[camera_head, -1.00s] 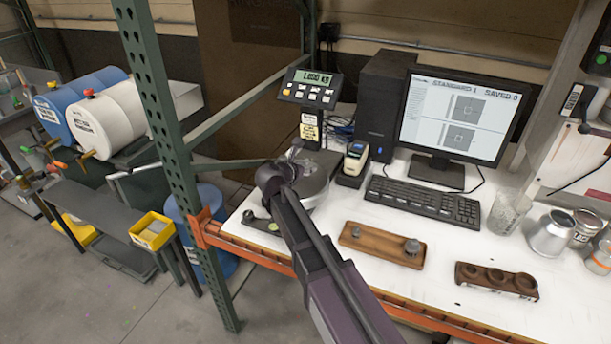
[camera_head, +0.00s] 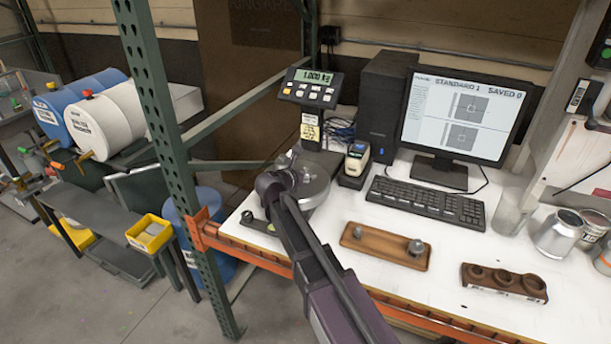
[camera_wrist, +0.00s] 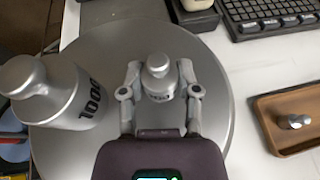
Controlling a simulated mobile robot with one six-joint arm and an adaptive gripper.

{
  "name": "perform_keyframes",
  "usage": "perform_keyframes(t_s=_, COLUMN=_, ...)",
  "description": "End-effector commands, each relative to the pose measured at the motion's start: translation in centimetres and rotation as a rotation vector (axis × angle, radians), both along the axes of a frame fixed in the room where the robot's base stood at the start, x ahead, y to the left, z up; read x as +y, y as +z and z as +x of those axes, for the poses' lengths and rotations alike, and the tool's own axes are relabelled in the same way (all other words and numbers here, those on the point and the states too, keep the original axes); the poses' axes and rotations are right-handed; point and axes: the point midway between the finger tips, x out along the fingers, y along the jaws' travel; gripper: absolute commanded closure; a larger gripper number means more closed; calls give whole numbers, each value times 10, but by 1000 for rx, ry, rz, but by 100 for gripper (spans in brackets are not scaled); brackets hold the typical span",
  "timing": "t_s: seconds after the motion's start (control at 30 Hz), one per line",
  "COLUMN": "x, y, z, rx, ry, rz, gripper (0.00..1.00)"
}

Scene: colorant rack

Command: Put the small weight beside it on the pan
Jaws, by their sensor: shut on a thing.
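My gripper (camera_wrist: 159,72) is shut on a small grey metal weight (camera_wrist: 157,84), one finger on each side of it. Both are over the round metal pan (camera_wrist: 215,62) of the scale, which also shows in the head view (camera_head: 318,190). I cannot tell whether the weight touches the pan. A large weight (camera_wrist: 58,92) marked 1000 stands on the pan to the left, apart from the small one. In the head view my arm hides much of the pan and the held weight. The scale display (camera_head: 312,78) reads 1.000 kg.
A wooden tray (camera_head: 382,258) with small weights lies right of the scale. A dark holder with round holes (camera_head: 505,283) is further right. A keyboard (camera_head: 425,203), monitor (camera_head: 455,115) and metal cans (camera_head: 560,235) stand behind. White tabletop is bare between them.

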Motion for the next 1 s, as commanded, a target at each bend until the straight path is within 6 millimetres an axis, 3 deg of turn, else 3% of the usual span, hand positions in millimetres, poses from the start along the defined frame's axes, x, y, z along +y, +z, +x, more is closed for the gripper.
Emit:
perform_keyframes(t_s=0.07, x=0, y=-3, z=0, rx=-1, ry=0, rz=-1, gripper=100)
perform_keyframes(t_s=0.1, x=0, y=-3, z=0, rx=0, ry=0, rz=0, gripper=52)
perform_keyframes(t_s=0.2, x=0, y=-2, z=0, rx=0, ry=0, rz=0, gripper=23)
perform_keyframes(t_s=0.8, x=-1, y=3, z=0, rx=0, ry=-1, rz=0, gripper=23)
perform_keyframes(t_s=1.0, x=9, y=12, z=-19, rx=0, ry=0, rz=0, gripper=23)
